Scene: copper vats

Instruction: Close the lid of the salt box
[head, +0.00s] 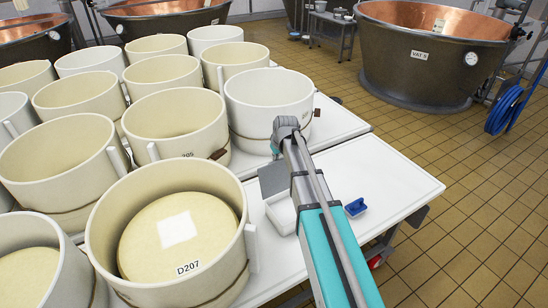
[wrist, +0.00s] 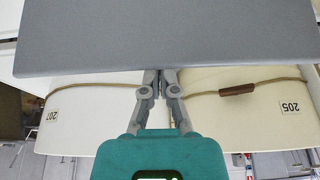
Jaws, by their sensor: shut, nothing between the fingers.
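The salt box (head: 281,216) is a white box on the white table, partly hidden behind my arm in the head view. Its grey lid (head: 272,179) appears to stand up open at the box's far side. In the wrist view a wide grey panel, which looks like the lid (wrist: 170,35), fills the top. My gripper (wrist: 160,75) is shut and empty, with its fingertips at the panel's lower edge in that view. I cannot tell whether they touch it. In the head view my arm hides the gripper.
Cream moulds crowd the left, including D207 (head: 108,230) close beside the box. A small blue object (head: 356,207) lies on the table (head: 385,180) to the right. The table's right part is otherwise clear. A copper vat (head: 430,60) stands beyond on the tiled floor.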

